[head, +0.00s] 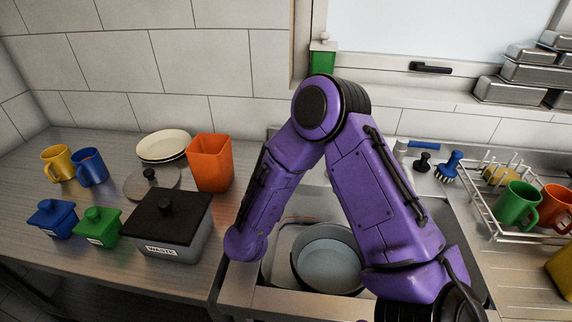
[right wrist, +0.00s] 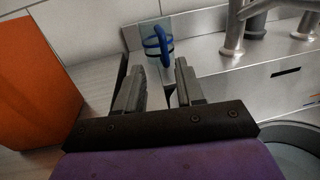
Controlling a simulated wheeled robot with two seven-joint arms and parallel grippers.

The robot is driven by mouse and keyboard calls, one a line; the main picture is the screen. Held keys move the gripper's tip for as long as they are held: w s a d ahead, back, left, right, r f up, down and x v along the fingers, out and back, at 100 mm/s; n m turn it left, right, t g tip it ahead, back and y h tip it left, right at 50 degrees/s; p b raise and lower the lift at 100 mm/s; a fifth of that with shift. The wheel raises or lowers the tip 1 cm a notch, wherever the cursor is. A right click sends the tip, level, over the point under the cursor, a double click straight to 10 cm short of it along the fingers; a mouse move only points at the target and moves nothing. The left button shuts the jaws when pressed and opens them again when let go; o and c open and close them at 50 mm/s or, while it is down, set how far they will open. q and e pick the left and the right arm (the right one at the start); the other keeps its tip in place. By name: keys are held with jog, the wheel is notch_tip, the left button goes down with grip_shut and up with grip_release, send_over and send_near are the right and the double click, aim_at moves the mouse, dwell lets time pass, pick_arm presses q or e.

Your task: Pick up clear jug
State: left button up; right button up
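The clear jug (right wrist: 150,41) has a blue handle and dark bands. In the right wrist view it stands upright by the wall, at the back of the steel surface. It lies beyond my right fingertips, roughly in line with the gap between them, and looks apart from them. My right gripper (right wrist: 160,72) is open and empty. In the head view my purple right arm crosses the middle; I cannot make out its gripper or the jug there. My left gripper is not in view.
An orange container (head: 210,163) stands left of my right arm, close by in the wrist view (right wrist: 35,85). A lidded waste bin (head: 170,222) is in front of it. A pot (head: 328,258) sits in the sink. Metal pipework (right wrist: 232,30) rises right of the jug.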

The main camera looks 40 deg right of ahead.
jog(key=p+x, duration=0.2)
jog(key=x, duration=0.2)
jog(key=p+x, duration=0.2)
jog(key=x, duration=0.3)
jog(key=shift+s+d+p, duration=0.15)
jog(key=shift+d+p, duration=0.15)
jog(key=shift+p, duration=0.05)
jog(key=shift+d+f, duration=0.2)
jog(key=shift+d, duration=0.3)
jog(key=shift+a, duration=0.1)
grip_shut()
